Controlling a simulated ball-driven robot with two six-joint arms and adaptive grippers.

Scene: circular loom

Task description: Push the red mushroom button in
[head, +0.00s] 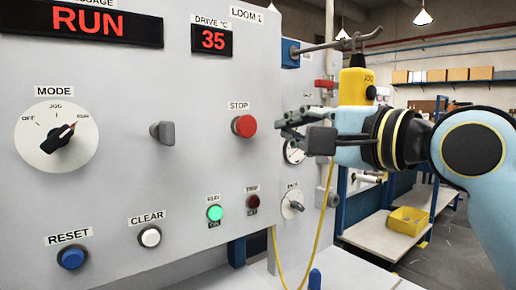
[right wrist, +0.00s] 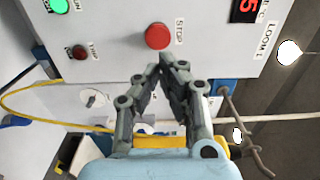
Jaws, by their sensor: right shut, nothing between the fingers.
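The red mushroom button (head: 244,126) stands out from the grey panel (head: 190,90) under the STOP label, right of the grey handle (head: 163,132). My right gripper (head: 284,124) is shut and empty, its fingertips a short way to the right of the button and apart from it. In the right wrist view the button (right wrist: 158,36) lies just beyond the closed fingertips (right wrist: 168,62), slightly to their left. My left gripper is not in view.
The panel also holds the MODE dial (head: 57,138), the blue RESET button (head: 71,257), the white CLEAR button (head: 149,236) and a lit green lamp (head: 215,213). A yellow pendant (head: 356,86) hangs from a hook behind my right gripper. The display reads RUN.

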